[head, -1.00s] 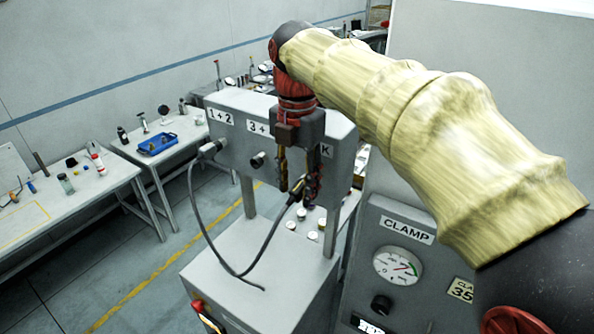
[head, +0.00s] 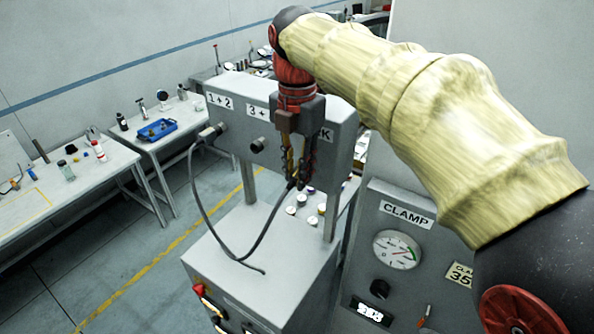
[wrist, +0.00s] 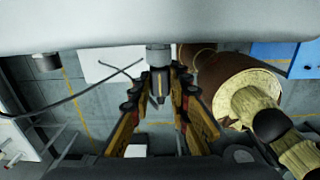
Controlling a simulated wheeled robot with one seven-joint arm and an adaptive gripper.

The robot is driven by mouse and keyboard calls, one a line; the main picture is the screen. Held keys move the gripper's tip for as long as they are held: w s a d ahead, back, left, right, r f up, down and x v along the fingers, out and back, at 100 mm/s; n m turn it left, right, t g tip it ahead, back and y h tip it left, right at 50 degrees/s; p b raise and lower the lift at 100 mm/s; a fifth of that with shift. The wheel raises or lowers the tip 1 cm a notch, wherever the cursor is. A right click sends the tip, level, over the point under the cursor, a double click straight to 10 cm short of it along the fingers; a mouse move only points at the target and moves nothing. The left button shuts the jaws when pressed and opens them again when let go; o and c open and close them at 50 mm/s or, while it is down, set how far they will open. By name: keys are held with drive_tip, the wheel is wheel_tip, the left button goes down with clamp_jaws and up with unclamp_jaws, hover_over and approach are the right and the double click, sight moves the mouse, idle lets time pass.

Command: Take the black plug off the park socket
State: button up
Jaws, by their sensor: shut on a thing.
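My gripper (head: 297,184) hangs in front of the grey socket box, under the label ending in K, which my wrist partly hides. In the wrist view its fingers (wrist: 160,92) are shut on the dark plug (wrist: 160,84), which has a pale stripe. The plug meets a grey collar, the socket (wrist: 158,54), at the box face; I see no gap between them. In the head view the fingers hide most of the plug and the socket. A dark cable (head: 268,232) runs down left from the fingertips.
Another plug (head: 208,133) sits at the 1+2 label, with a cable hanging. A bare dark socket (head: 259,144) is under the 3+ label. The clamp panel (head: 400,240) stands close at right. Several small round pieces lie on the shelf below. Tables with tools are at left.

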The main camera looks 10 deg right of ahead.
drive_tip(key=shift+s, duration=0.1)
clamp_jaws()
drive_tip(key=shift+s+a+b, duration=0.2)
drive_tip(key=shift+s+a, duration=0.55)
drive_tip(key=shift+s, duration=0.2)
drive_tip(key=shift+s+a+b, duration=0.15)
drive_tip(key=shift+s+a, duration=0.55)
drive_tip(key=shift+s, duration=0.2)
